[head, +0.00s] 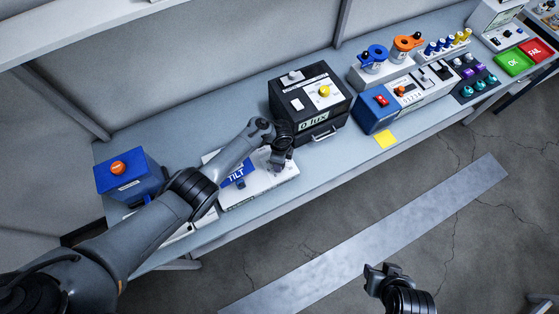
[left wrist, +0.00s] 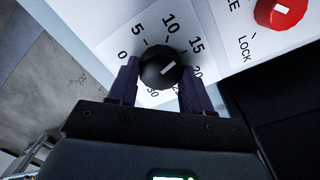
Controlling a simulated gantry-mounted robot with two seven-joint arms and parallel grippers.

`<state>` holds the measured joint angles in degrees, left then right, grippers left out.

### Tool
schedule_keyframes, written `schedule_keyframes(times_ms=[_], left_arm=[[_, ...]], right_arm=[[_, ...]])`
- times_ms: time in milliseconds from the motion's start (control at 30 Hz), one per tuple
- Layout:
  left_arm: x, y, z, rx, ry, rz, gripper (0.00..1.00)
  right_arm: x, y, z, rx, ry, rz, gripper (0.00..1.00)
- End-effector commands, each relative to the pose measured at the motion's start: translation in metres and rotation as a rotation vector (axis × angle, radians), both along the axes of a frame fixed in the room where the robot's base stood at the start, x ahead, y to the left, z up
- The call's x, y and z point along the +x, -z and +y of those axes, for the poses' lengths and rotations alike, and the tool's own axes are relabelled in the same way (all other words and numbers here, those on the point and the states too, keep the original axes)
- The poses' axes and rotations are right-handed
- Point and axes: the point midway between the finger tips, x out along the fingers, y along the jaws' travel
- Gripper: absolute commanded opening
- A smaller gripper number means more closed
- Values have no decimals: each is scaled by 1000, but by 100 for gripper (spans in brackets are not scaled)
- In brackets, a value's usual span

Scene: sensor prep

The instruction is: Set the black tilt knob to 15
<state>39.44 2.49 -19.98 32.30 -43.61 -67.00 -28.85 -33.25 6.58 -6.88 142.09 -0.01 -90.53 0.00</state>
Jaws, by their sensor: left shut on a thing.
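The black tilt knob (left wrist: 158,66) sits on a white dial plate with printed numbers in the left wrist view. Its white mark points up and right, roughly between 10 and 15 and nearer 15; I cannot read it exactly. My left gripper (left wrist: 160,80) has a dark finger on each side of the knob and is shut on it. In the head view the left gripper (head: 279,165) is over the white tilt unit (head: 260,188) with a blue TILT label, and hides the knob. My right gripper (head: 382,270) hangs over the floor, away from the bench; its finger gap is unclear.
A red knob (left wrist: 281,12) beside the word LOCK is near the dial. The black lux box (head: 331,107) stands right of the tilt unit, and a blue box with an orange button (head: 118,168) stands left. A yellow note (head: 385,140) lies at the bench's front edge.

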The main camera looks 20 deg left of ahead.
Motion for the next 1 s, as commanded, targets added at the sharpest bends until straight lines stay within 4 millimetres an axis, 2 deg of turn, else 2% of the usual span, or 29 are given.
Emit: schedule_keyframes(times_ms=[400, 967, 1000], left_arm=[[-1, 1, 0, 1, 210, 1, 19], [-1, 1, 0, 1, 244, 1, 19], [-1, 1, 0, 1, 244, 1, 51]], right_arm=[[0, 7, 0, -2, -2, 0, 43], [0, 7, -2, -9, -5, 0, 43], [0, 7, -2, -9, -5, 0, 43]])
